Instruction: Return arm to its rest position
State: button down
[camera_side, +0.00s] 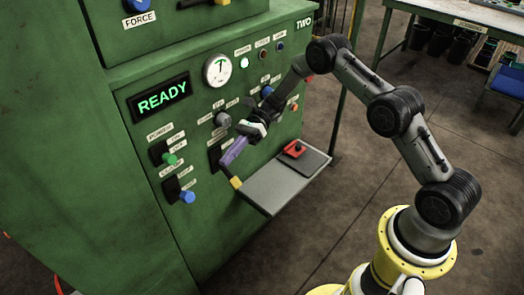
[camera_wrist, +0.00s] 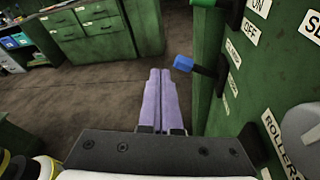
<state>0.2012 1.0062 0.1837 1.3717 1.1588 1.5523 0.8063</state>
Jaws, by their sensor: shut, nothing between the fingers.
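My gripper (camera_side: 233,152) shows in the side view close in front of the green machine's panel, left of and above the small grey shelf. Its purple fingers (camera_wrist: 161,100) lie side by side in the wrist view, pressed together with nothing between them. A green machine (camera_side: 190,60) stands at left with a lit display (camera_side: 163,98) reading READY. A black, blue-tipped lever (camera_wrist: 195,66) shows just right of the fingertips in the wrist view; I cannot tell whether they touch.
A gauge (camera_side: 217,70) and several knobs cover the panel. Green cabinets (camera_wrist: 95,30) stand far off in the wrist view. Open floor (camera_side: 330,230) lies right of the shelf.

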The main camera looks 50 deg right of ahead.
jog(key=s+d+r+n+t+h, duration=0.1)
jog(key=s+d+r+n+h, duration=0.2)
jog(key=s+r+n+h, duration=0.95)
jog(key=s+d+r+n+t+h, duration=0.1)
jog(key=s+d+r+n+t, duration=0.2)
jog(key=s, duration=0.6)
jog(key=s+d+r+n+t+h, duration=0.1)
jog(key=s+d+r+n+t, duration=0.2)
jog(key=s, duration=0.7)
notch_tip(320, 180, up, 2)
jog(key=shift+d+r+n+t, duration=0.2)
jog(key=shift+d+n+t, duration=0.25)
jog(key=shift+d, duration=0.5)
